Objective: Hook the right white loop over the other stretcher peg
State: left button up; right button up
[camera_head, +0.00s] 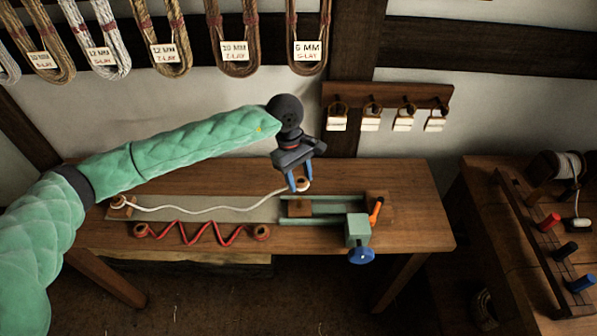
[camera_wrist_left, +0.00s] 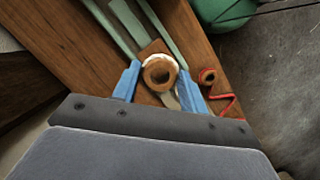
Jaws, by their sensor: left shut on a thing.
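The white rope (camera_head: 215,207) lies wavy along a pale strip on the bench. Its left end is at a round wooden piece (camera_head: 119,201) at the far left. Its right loop (camera_head: 305,185), a brown ring with white around its rim, is between the blue fingers of my left gripper (camera_head: 299,186). The left wrist view shows this ring (camera_wrist_left: 160,73) between the fingers, close above the stretcher. The stretcher has green rails (camera_head: 335,199) and a wooden block (camera_head: 299,207) between them. I cannot make out a bare peg there. My right gripper is out of view.
A red zigzag cord (camera_head: 205,234) with wooden ends lies at the bench front. A green vise-like box (camera_head: 358,229) with a blue knob (camera_head: 361,256) and an orange handle (camera_head: 376,211) stand at the stretcher's right. The bench (camera_head: 425,215) is clear at far right.

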pick_arm(q)
jog(key=shift+a+m, duration=0.15)
jog(key=shift+m, duration=0.55)
jog(key=shift+m+y, duration=0.3)
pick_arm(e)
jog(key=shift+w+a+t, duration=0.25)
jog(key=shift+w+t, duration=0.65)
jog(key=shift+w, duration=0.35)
pick_arm(q)
jog(key=shift+f, duration=0.3)
jog(key=shift+f+p, duration=0.3)
jog(key=shift+f, duration=1.45)
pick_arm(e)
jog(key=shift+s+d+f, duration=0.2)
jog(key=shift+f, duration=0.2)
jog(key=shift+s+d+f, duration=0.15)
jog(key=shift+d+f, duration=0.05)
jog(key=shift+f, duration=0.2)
